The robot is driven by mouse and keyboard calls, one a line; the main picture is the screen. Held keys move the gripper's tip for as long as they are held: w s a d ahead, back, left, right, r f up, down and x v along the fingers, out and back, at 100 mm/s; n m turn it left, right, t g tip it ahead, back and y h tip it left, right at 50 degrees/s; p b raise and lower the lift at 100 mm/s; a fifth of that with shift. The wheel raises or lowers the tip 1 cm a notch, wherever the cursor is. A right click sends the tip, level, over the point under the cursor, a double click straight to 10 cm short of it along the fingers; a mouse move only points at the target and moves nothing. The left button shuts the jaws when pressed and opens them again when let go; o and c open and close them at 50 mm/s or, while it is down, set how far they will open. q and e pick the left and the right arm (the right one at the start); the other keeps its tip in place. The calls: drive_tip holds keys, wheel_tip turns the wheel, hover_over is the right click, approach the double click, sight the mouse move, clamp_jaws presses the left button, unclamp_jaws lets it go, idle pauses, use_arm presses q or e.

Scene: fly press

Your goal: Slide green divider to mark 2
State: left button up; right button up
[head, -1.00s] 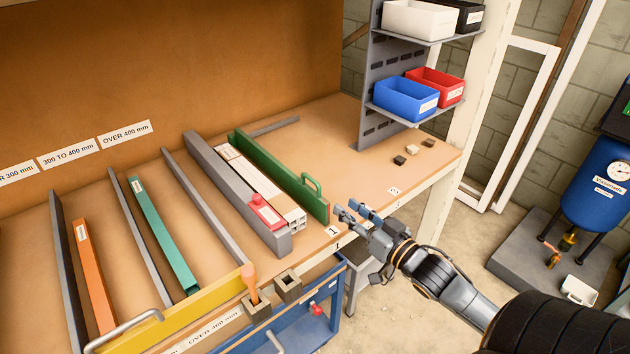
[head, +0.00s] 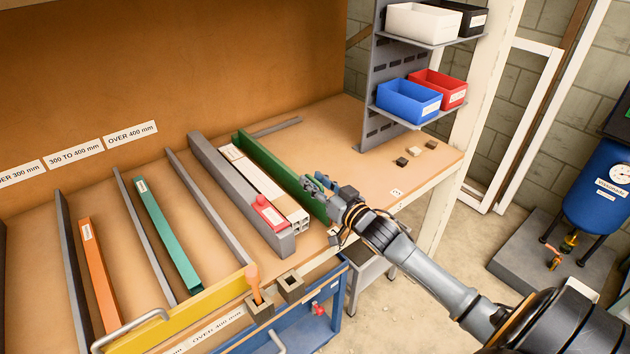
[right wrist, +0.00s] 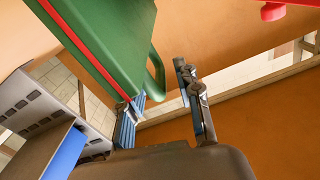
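The green divider (head: 272,158) stands upright on the bench, beside the white bars. Its loop handle is mostly hidden by my right gripper (head: 318,188) in the head view. The right wrist view shows the divider (right wrist: 105,35) and its handle (right wrist: 156,75). There my right gripper (right wrist: 160,100) has its two fingers spread apart, with the handle between or just beyond them. I cannot tell whether a finger touches the divider. A small white mark label (head: 397,192), probably mark 2, lies at the bench's front edge, right of the divider. My left gripper is not in view.
A blue bin (head: 408,101) sits on that shelf.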

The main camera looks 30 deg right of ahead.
drive_tip(key=shift+w, duration=0.15)
drive_tip(key=shift+c, duration=0.2)
clamp_jaws()
drive_tip(key=d+b, duration=0.1)
drive_tip(key=d, duration=1.1)
drive_tip(key=shift+w, duration=0.45)
drive_tip(key=shift+o, duration=0.2)
unclamp_jaws()
